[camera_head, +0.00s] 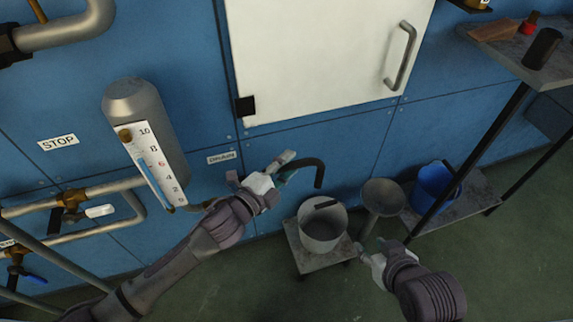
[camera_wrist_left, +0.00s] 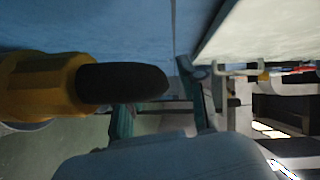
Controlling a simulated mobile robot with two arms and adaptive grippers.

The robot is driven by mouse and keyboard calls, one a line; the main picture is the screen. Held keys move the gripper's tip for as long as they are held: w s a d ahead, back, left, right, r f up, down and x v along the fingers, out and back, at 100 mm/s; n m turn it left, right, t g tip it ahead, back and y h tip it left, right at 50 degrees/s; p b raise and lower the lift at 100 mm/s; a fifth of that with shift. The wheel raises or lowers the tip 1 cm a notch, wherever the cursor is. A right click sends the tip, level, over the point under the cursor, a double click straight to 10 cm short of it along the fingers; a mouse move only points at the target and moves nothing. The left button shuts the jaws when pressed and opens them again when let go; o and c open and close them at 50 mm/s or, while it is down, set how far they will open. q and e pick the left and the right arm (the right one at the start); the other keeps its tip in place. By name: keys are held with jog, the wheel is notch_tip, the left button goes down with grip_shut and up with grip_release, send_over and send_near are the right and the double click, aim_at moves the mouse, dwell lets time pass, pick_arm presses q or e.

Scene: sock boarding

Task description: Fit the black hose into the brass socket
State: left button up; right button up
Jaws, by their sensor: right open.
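The black hose (camera_head: 312,165) arches from beside my left gripper (camera_head: 280,177) and hangs with its end pointing down, in front of the blue wall. In the left wrist view a black hose piece (camera_wrist_left: 122,82) touches or overlaps the yellow brass socket (camera_wrist_left: 45,85); whether it sits inside is unclear. My left gripper's teal fingers show apart there (camera_wrist_left: 162,112), close to the hose; whether they grip it is unclear. The brass socket cannot be made out in the head view. My right gripper (camera_head: 370,250) is open and empty, low near the bucket.
A grey bucket (camera_head: 322,232) stands on a low stool (camera_head: 322,262) below the hose. A funnel-like stand (camera_head: 384,197) and a blue bucket (camera_head: 432,184) are to its right. The gauge tank (camera_head: 140,110) and pipes (camera_head: 95,190) line the left wall. Open floor lies in front.

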pick_arm(q)
jog(key=shift+o, duration=0.5)
jog(key=shift+s+a, duration=0.2)
jog(key=shift+s, duration=0.05)
jog(key=v, duration=1.1)
jog(key=shift+s, duration=0.15)
jog(key=shift+a+r, duration=0.15)
